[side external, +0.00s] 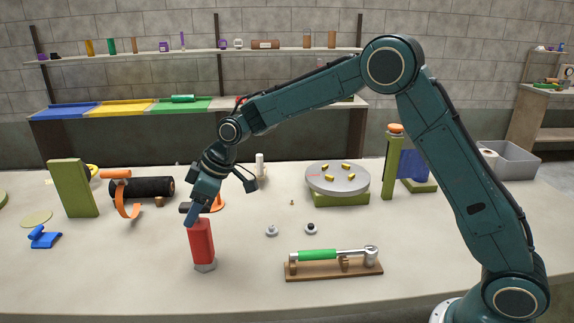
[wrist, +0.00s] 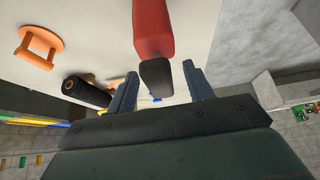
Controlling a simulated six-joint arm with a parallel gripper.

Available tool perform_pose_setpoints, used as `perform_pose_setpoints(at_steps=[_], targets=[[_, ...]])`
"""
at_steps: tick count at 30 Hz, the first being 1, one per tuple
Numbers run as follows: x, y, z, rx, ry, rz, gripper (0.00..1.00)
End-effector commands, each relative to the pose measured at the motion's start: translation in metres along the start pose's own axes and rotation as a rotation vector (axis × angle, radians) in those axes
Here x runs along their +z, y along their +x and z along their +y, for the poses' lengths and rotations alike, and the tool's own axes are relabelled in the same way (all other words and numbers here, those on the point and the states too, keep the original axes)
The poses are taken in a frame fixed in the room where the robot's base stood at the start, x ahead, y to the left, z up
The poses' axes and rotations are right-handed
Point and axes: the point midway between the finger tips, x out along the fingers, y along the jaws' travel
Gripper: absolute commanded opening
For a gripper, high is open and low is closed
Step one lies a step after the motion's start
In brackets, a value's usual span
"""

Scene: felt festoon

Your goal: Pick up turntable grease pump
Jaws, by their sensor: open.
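That block lies between the two blue fingers of my gripper (wrist: 160,72), with gaps visible on both sides. The fingers are open and hold nothing. The turntable (side external: 338,178) is a grey disc with several yellow pieces on a green base, farther back.
A green-handled tool on a wooden stand (side external: 333,262) lies to the right. Two small knobs (side external: 272,230) sit between. A black roll (side external: 148,188) and an orange bracket (side external: 124,202) stand behind to the left. A green block (side external: 72,188) is farther left.

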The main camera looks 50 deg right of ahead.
Motion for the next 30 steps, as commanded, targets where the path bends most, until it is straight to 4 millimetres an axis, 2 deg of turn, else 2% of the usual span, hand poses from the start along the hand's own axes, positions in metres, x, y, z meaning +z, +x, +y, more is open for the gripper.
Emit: perform_pose_setpoints(at_steps=[14, 15, 23, 30], targets=[[0.0000, 0.0008, 0.0001, 0.000, 0.000, 0.000, 0.52], [-0.0001, 0.0008, 0.0001, 0.000, 0.000, 0.000, 0.50], [0.0000, 0.0007, 0.0001, 0.000, 0.000, 0.000, 0.00], [-0.0013, -0.0003, 0.0004, 0.002, -0.001, 0.004, 0.00]])
